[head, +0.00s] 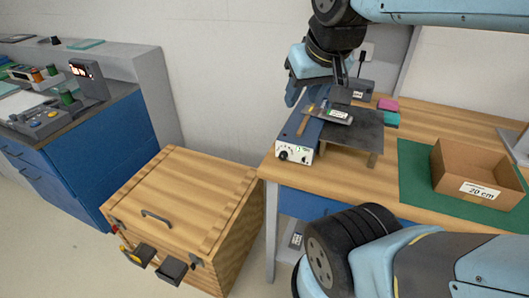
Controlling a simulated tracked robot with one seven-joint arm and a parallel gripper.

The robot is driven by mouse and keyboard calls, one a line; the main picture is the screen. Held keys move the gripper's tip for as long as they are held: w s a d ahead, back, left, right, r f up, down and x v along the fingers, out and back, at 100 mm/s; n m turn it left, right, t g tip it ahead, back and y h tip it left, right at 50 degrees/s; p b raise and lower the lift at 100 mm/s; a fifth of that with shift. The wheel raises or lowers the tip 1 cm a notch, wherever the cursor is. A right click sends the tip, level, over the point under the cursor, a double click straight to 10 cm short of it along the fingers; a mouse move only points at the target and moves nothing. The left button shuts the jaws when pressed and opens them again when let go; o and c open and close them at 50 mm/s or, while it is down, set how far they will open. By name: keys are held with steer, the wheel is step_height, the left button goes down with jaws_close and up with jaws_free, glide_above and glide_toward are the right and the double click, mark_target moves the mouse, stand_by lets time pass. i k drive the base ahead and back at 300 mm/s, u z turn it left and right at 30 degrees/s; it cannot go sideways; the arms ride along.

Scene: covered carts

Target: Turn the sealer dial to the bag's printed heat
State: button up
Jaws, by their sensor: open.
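The sealer (306,122) is a long blue unit with a white front panel, on the wooden table's left front edge. A small black dial (283,155) sits at the left of that panel, beside a small green mark. The dial's setting is too small to read. A dark, flat item with a white printed label (339,114) lies by the sealer at the dark stand's edge; it may be the bag, and its print is unreadable. My gripper (343,92) points down just above this item, behind the dial and to its right. It is open; its fingertips are partly hard to make out.
A dark low stand (352,135) is right of the sealer. A cardboard box (470,172) marked "20 cm" stands on a green mat (414,168). A wooden chest (184,205) stands left of the table (340,185).

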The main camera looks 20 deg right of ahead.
mark_target(283, 155)
steer(key=u, duration=0.05)
steer(key=k, duration=1.95)
steer(key=z, duration=0.65)
steer(key=i, duration=1.5)
